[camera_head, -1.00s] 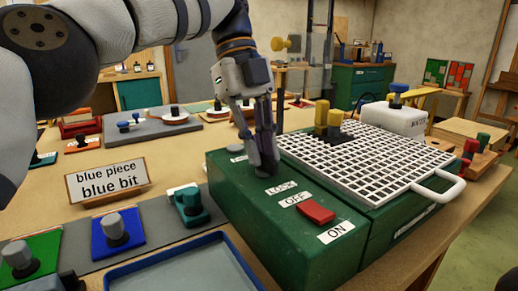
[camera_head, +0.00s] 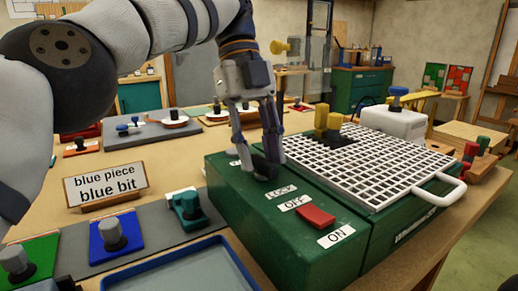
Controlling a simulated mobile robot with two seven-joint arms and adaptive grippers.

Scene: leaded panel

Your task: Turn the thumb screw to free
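The thumb screw (camera_head: 266,170) is a dark knob on top of the green machine box (camera_head: 300,245), behind the white LOCK label (camera_head: 281,191). My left gripper (camera_head: 260,163) points down over it, with one finger on the left of the knob and one on its right. The fingers stand apart, with the knob between them. I cannot tell if they press on it. Another label to the left of the knob is mostly hidden by the finger. My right gripper is not in view.
A red switch (camera_head: 316,217) sits between the OFF and ON labels. A white grid (camera_head: 375,165) with a handle and yellow blocks (camera_head: 328,121) lies right of the knob. A sign (camera_head: 106,185) and a blue-rimmed tray (camera_head: 180,272) are on the left.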

